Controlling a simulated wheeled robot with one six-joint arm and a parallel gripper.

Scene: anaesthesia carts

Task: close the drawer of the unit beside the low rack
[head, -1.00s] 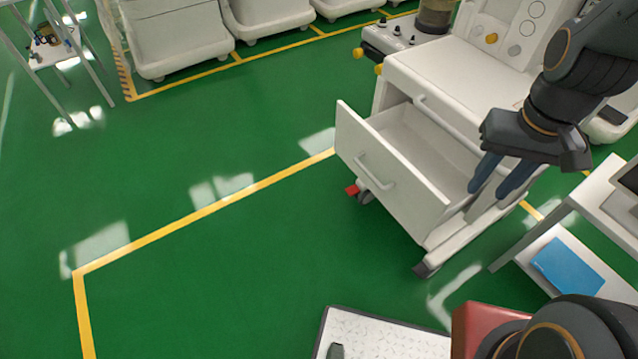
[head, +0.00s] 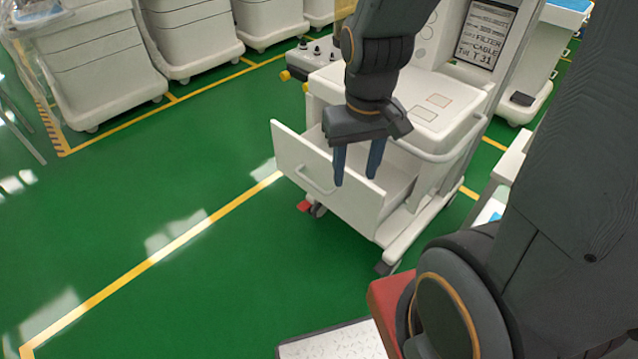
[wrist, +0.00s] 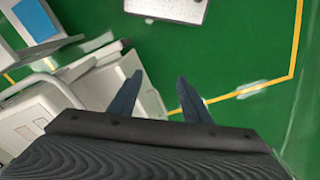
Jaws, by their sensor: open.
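The white unit (head: 425,112) stands right of centre in the head view, with its drawer (head: 322,200) pulled out towards the lower left. The drawer's flat front has a bar handle, and its inside looks empty where visible. My gripper (head: 356,180) points down with its two dark blue fingers apart and nothing between them. In the head view the fingers overlap the drawer's opening and front; I cannot tell whether they touch it. In the wrist view my gripper (wrist: 158,78) is open, with white unit parts at left. The low rack (head: 510,165) is partly hidden behind my arm at right.
White carts (head: 95,70) stand along the back left behind a yellow floor line. Green floor (head: 180,290) is clear left of and in front of the drawer. A control box with yellow knobs (head: 312,55) juts from the unit's left side.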

